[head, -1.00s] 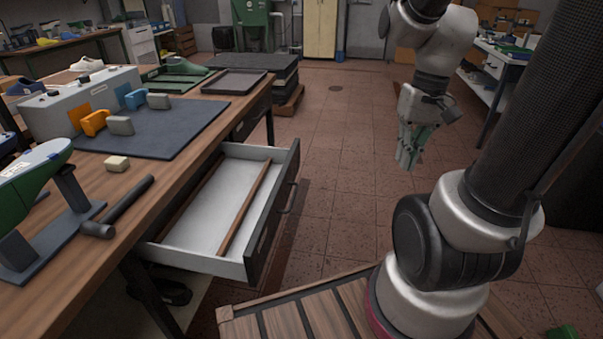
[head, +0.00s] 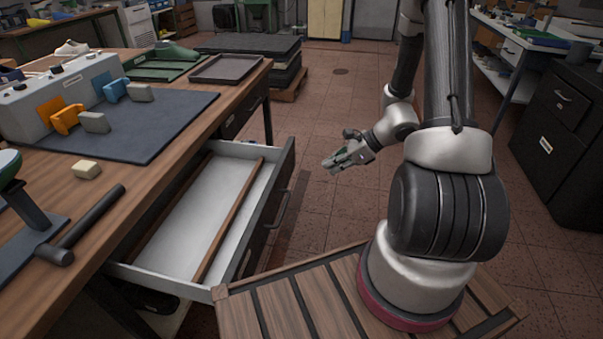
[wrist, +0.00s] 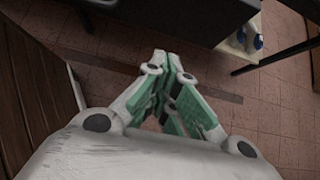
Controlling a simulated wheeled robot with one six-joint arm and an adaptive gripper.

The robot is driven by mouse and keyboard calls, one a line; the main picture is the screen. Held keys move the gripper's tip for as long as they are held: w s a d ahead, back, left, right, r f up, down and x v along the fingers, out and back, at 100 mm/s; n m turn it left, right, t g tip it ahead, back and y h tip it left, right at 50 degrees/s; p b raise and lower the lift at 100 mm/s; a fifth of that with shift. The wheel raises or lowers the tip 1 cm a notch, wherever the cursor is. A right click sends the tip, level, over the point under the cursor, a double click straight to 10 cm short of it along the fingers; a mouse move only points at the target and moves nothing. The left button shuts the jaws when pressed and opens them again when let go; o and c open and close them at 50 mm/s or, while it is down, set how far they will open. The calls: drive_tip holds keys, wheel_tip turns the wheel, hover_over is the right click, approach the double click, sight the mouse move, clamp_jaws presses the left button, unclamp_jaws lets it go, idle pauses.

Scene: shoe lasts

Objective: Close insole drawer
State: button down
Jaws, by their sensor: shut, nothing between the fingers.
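The insole drawer (head: 225,204) is pulled out from under the wooden workbench in the head view. It is a pale tray with wooden strips inside and a dark front panel with a handle (head: 277,211). My gripper (head: 329,165) is to the right of the drawer front, apart from it, with its fingers pointing left toward it. The gripper is shut and empty. In the wrist view the fingers (wrist: 165,58) meet at the tips, and a dark panel lies ahead at the top; I cannot tell whether it is the drawer front.
The workbench (head: 150,165) carries a dark mat, a hammer (head: 85,225), a small pale block (head: 87,170) and a dark tray (head: 231,68). A slatted wooden platform (head: 300,300) is beneath my arm. A black cabinet (head: 560,145) stands at right. The floor between is clear.

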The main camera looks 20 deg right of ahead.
drive_tip(key=shift+w+a+r+x, duration=0.15)
drive_tip(key=shift+a+r+x, duration=0.2)
drive_tip(key=shift+x, duration=1.8)
drive_tip(key=shift+w+a+r+x, duration=0.25)
drive_tip(key=shift+r+x, duration=0.1)
drive_tip(key=shift+x, duration=1.75)
drive_tip(key=shift+w+a+r+x, duration=0.1)
drive_tip(key=shift+a+r+x, duration=0.25)
drive_tip(key=shift+x, duration=1.8)
approach(214, 176)
drive_tip(key=w+a, duration=0.1)
drive_tip(key=w+a+f, duration=0.1)
drive_tip(key=a, duration=0.1)
drive_tip(key=w+a+f, duration=0.1)
drive_tip(key=a, duration=0.1)
drive_tip(key=shift+w+f, duration=0.2)
drive_tip(key=shift+w, duration=0.2)
drive_tip(key=shift+w+a, duration=0.15)
drive_tip(key=shift+a, duration=0.15)
drive_tip(key=shift+r, duration=0.15)
drive_tip(key=shift+w, duration=0.1)
